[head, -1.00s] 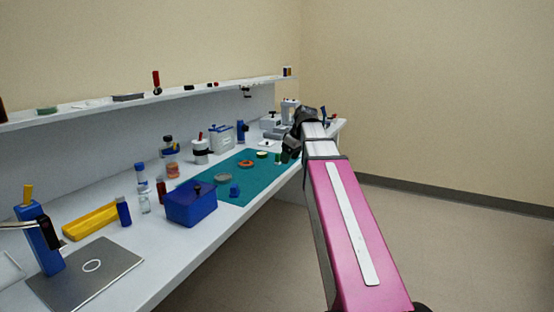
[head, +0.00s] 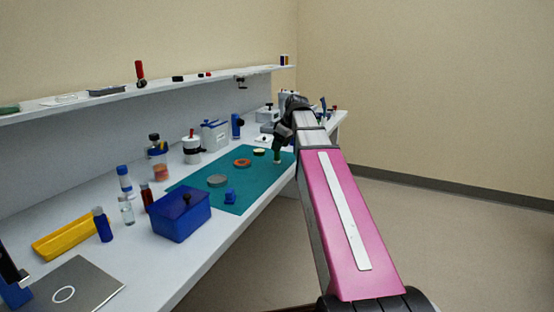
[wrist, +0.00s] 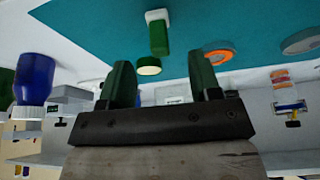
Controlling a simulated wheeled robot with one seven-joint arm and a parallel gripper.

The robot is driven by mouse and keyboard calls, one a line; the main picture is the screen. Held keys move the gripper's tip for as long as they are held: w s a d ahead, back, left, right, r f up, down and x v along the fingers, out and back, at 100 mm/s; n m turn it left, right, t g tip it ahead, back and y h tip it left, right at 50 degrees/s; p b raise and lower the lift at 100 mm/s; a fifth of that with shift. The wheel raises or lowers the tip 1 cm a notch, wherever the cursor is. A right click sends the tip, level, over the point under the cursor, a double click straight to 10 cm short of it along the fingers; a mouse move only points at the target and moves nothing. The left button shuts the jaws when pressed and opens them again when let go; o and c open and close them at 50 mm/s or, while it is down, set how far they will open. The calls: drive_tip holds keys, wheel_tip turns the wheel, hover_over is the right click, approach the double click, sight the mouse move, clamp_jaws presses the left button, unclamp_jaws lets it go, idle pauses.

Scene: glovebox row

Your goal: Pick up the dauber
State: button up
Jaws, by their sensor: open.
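What I take to be the dauber, a small green piece with a white end (wrist: 158,36), stands on the teal mat in the wrist view. It also shows in the head view (head: 277,161), small and close to my gripper at the mat's far right part. My gripper (wrist: 162,80) is open and empty, with two green fingers. In the wrist view the green piece appears beyond the fingertips, in line with the gap between them and apart from both. In the head view my gripper (head: 279,146) is partly hidden by the wrist.
On the teal mat (head: 198,199) lie a cream disc (head: 259,152), an orange ring (head: 242,163), a grey disc (head: 217,181) and a small blue piece (head: 230,196). A blue box (head: 181,218) stands at the mat's near end. A blue bottle (wrist: 36,78) shows at the wrist view's left.

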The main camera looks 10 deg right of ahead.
sight(276, 160)
drive_tip(key=shift+x, duration=2.9)
drive_tip(key=c, duration=1)
